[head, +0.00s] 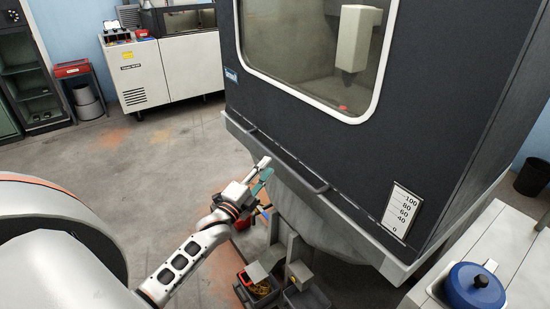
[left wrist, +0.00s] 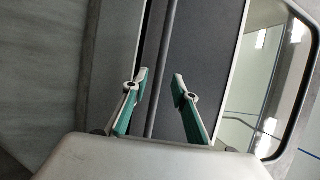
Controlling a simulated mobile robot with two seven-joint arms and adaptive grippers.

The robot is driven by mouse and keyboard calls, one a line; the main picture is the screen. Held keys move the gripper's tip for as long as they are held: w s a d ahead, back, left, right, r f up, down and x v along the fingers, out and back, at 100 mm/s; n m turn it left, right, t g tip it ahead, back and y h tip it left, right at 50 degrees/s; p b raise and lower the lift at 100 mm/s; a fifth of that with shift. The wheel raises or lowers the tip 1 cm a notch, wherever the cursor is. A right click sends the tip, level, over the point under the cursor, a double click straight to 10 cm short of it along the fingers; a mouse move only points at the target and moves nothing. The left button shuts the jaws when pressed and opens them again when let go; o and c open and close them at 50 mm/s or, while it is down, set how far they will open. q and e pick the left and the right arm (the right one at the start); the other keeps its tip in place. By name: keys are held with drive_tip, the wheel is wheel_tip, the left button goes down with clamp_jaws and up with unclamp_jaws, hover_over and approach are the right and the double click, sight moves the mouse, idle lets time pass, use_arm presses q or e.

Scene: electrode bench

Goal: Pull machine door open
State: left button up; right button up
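The machine door (head: 300,130) is a dark grey panel with a white-framed window (head: 315,50). A thin grey handle bar (head: 306,178) runs along its lower edge. In the left wrist view, the two green-and-grey fingers (left wrist: 160,87) are spread apart. The handle bar (left wrist: 165,65) passes through the gap between them, and a gap shows on each side of it. Whether the bar lies fully between the fingertips or just beyond them I cannot tell. My right gripper is out of view.
Below the machine are bins (head: 262,287) and a grey stand. A white table with a blue pot (head: 475,288) stands at lower right. A white cabinet (head: 165,70) stands at the back left. The floor (head: 130,160) left of the door is mostly clear.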

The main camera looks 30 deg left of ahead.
sight(275, 156)
use_arm(q)
drive_tip(key=w, duration=0.4)
drive_tip(key=w+r, duration=0.1)
drive_tip(key=w, duration=0.1)
drive_tip(key=shift+d, duration=0.1)
clamp_jaws()
